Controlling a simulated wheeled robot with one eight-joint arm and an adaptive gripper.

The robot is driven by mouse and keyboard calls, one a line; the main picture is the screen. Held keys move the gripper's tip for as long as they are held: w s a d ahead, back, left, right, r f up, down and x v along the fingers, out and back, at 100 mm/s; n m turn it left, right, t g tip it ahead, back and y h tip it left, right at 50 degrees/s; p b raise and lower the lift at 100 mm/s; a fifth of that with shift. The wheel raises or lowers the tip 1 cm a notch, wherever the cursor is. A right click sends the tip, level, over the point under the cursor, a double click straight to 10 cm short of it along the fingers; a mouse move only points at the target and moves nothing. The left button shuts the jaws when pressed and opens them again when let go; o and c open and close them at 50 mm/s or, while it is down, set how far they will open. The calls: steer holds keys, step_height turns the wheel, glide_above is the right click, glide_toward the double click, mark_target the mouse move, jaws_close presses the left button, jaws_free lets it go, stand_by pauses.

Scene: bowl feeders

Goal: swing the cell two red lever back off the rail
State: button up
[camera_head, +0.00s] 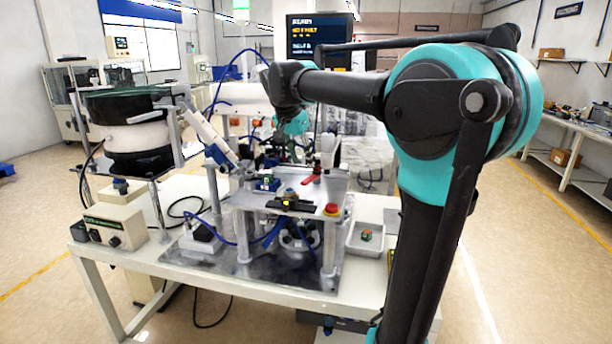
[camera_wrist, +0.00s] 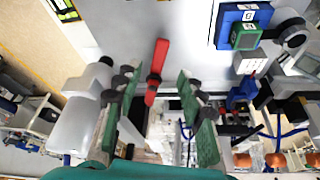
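The red lever (camera_head: 311,180) lies on the metal top plate (camera_head: 252,201) of the cell in the middle of the table. In the wrist view the red lever (camera_wrist: 158,58) shows as a red bar with a dark pivot, near the edge of the plate. My gripper (camera_wrist: 154,82) is open, with its two green-padded fingers on either side of the lever's lower end in the picture. I see no contact, and the height of the fingers above the lever is hard to judge. In the head view my gripper (camera_head: 287,148) is small and partly hidden among fixtures behind the plate.
A blue block with a green piece (camera_wrist: 245,38) sits right of the lever in the wrist view. A white cylinder (camera_wrist: 76,118) stands left of the fingers. A red button (camera_head: 332,209) is at the plate's front right corner. A grey tray (camera_head: 367,248) lies right of the cell.

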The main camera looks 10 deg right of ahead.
mark_target(308, 179)
steer(key=x, duration=0.7)
steer(key=shift+c, duration=0.3)
jaws_close()
